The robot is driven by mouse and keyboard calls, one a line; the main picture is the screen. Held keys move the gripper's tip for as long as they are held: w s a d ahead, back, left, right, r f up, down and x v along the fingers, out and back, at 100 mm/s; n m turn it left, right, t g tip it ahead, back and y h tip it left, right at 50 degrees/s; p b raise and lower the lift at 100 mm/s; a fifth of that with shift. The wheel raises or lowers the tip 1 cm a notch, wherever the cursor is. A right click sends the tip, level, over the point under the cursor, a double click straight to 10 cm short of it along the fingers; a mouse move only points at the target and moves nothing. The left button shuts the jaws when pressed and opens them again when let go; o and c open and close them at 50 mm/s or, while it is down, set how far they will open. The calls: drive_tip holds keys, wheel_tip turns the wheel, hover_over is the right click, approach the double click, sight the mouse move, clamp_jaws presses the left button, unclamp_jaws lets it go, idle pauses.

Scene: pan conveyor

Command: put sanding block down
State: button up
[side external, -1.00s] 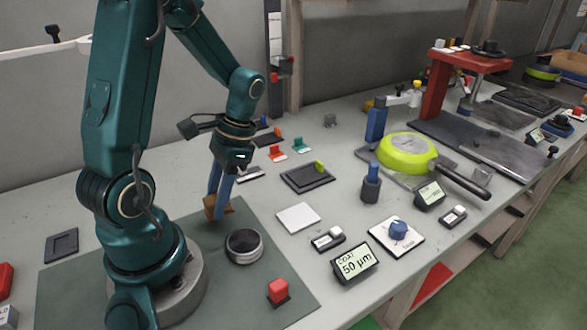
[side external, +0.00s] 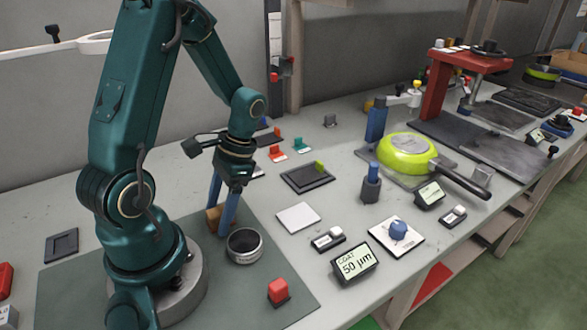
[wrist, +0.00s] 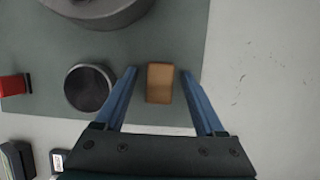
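The sanding block (wrist: 160,83) is a small orange-brown block. In the wrist view it lies on the grey-green mat (wrist: 180,30), between my two blue fingers, with a gap on each side. My gripper (wrist: 158,80) is open and empty around it. In the side view the block (side external: 212,216) shows low behind the fingers of my gripper (side external: 219,222), partly hidden by them. I cannot tell the exact height of the fingertips above the mat.
A dark round cup (side external: 244,245) stands on the mat close to my gripper. A red block (side external: 278,291) is near the mat's front edge. A white square pad (side external: 298,217) and a "50 µm" display (side external: 356,263) lie to the right.

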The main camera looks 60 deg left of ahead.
drive_tip(key=v, duration=1.2)
drive_tip(key=s+d+r+t, duration=0.2)
drive_tip(key=d+r+t, duration=0.2)
drive_tip(key=d+t, duration=0.6)
drive_tip(key=shift+d, duration=1.15)
drive_tip(key=shift+r, duration=0.1)
